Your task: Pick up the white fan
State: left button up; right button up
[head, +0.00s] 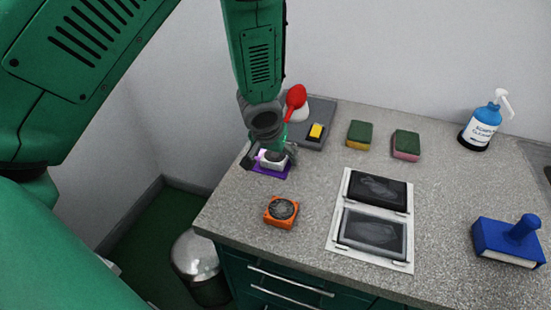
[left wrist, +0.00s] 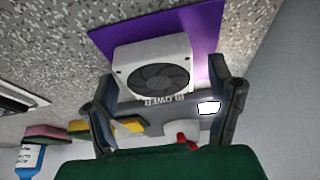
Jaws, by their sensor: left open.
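The white fan (left wrist: 157,68) is a small white box with a dark round grille. It sits on a purple mat (left wrist: 106,40) on the counter, and in the head view the fan (head: 273,162) is partly hidden by my gripper. My left gripper (head: 268,158) is open above the fan. In the left wrist view the fingers of my left gripper (left wrist: 165,92) stand apart, one on each side of the fan's near part. I cannot tell whether they touch it. My right gripper is not in view.
An orange fan (head: 281,211) lies closer on the counter. Two sponges (head: 359,135), a framed pair of dark pads (head: 340,230), a spray bottle (head: 482,125) and a blue block (head: 508,242) are to the right.

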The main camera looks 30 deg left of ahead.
pick_arm(q)
jog(key=shift+d, duration=0.1)
jog(key=c, duration=1.4)
jog(key=shift+o, duration=0.2)
jog(key=shift+r, duration=0.1)
